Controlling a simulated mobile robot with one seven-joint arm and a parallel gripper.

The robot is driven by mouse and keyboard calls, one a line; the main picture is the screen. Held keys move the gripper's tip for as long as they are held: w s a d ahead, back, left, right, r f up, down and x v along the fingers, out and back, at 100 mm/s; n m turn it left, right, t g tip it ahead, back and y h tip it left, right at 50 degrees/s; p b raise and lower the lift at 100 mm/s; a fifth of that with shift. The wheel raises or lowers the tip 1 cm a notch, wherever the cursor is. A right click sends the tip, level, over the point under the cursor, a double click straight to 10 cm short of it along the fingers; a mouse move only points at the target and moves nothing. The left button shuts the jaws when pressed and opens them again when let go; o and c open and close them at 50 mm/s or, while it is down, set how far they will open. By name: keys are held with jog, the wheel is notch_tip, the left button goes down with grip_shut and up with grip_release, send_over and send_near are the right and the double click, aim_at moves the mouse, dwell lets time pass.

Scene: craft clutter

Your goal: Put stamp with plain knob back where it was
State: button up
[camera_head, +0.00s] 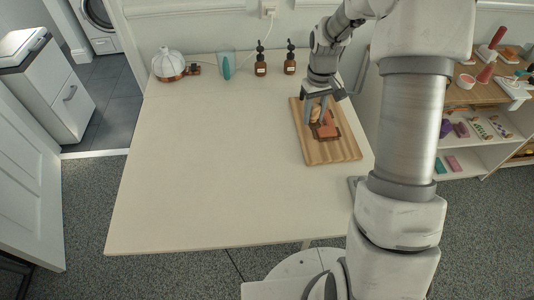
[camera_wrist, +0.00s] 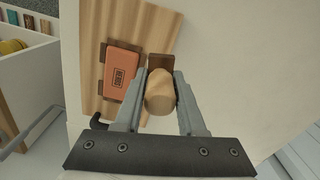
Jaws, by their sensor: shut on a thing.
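My gripper (camera_head: 318,108) reaches down over the striped wooden board (camera_head: 340,153) at the right of the table. In the wrist view my gripper (camera_wrist: 160,100) is shut on the rounded, plain wooden knob of the stamp (camera_wrist: 160,92). A brown block shows just beyond the knob, between the fingers. An orange-red block with a dark printed mark (camera_wrist: 122,72) lies on the board to the left of the held stamp, in brown corner pieces. The underside of the held stamp is hidden, so I cannot tell whether it touches the board.
The cream table (camera_head: 220,170) is mostly clear to the left of the board. Two dark-topped amber bottles (camera_head: 261,66), a glass with a teal item (camera_head: 226,66) and a white-and-copper domed object (camera_head: 168,65) stand along the back. A cluttered shelf (camera_head: 470,95) is at the right.

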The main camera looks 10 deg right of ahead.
jog(key=s+a+n, duration=0.2)
jog(key=s+a, duration=0.1)
jog(key=s, duration=0.4)
send_over(263, 159)
notch_tip(263, 159, down, 7)
jog(key=shift+w+d+r+b, duration=0.1)
jog(key=shift+r+b, duration=0.05)
jog(key=shift+b, duration=0.3)
jog(key=shift+f+b, duration=0.3)
jog(key=shift+f, duration=1.7)
jog(key=shift+f, duration=0.1)
jog(key=shift+f, duration=0.15)
jog(key=o, duration=1)
jog(key=shift+o, duration=0.2)
